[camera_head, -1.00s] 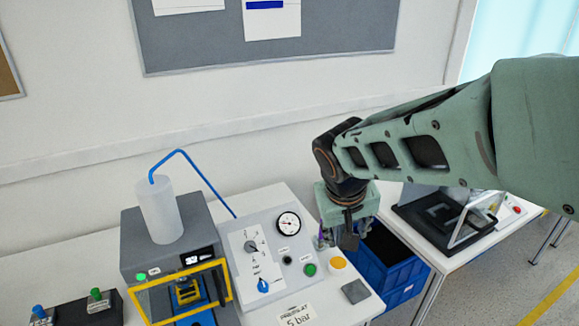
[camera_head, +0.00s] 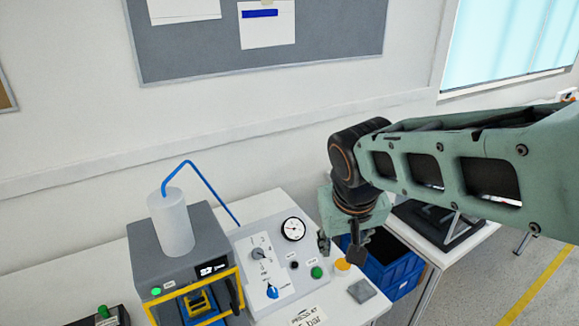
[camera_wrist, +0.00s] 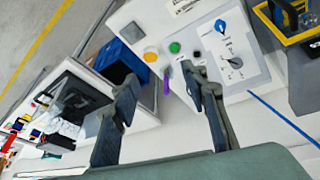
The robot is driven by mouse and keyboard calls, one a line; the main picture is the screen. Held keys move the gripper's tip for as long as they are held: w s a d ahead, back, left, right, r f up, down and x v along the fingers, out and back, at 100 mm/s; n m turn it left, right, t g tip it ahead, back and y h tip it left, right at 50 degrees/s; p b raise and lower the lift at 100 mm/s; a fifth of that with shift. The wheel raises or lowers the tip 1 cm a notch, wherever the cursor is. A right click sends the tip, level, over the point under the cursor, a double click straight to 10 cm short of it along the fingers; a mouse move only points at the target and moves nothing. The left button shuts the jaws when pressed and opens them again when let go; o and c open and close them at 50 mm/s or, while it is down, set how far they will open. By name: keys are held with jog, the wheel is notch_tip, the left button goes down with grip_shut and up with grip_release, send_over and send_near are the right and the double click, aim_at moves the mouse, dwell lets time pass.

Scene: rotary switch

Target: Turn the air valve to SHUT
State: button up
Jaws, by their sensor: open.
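The sloped grey control panel (camera_head: 243,240) carries a blue knob (camera_head: 272,291) low on its white plate and a dark-grey knob (camera_head: 258,253) above it. The labels are too small to read, so I cannot tell which setting either points to. In the wrist view the blue knob (camera_wrist: 219,26) and grey knob (camera_wrist: 235,63) lie right of my fingers. My gripper (camera_head: 340,250) is open and empty, beside the panel's right side. Its two fingers also show in the wrist view (camera_wrist: 160,78), spread apart and clear of both knobs.
A pressure gauge (camera_head: 293,229), green button (camera_head: 316,272) and yellow-orange button (camera_head: 342,265) are near my gripper. A grey machine with a bottle (camera_head: 172,222) and blue hose stands left. A blue crate (camera_head: 399,277) is right. A purple item (camera_wrist: 166,80) shows between my fingers.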

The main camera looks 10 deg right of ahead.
jog(key=shift+s+a+r, duration=0.2)
jog(key=shift+s+a, duration=0.1)
jog(key=s+a+r+t+y+p, duration=0.1)
jog(key=s+a+r+p, duration=0.1)
jog(key=s+r, duration=0.5)
jog(key=shift+s+m+p, duration=0.4)
jog(key=shift+s+p, duration=0.45)
jog(key=shift+s, duration=0.25)
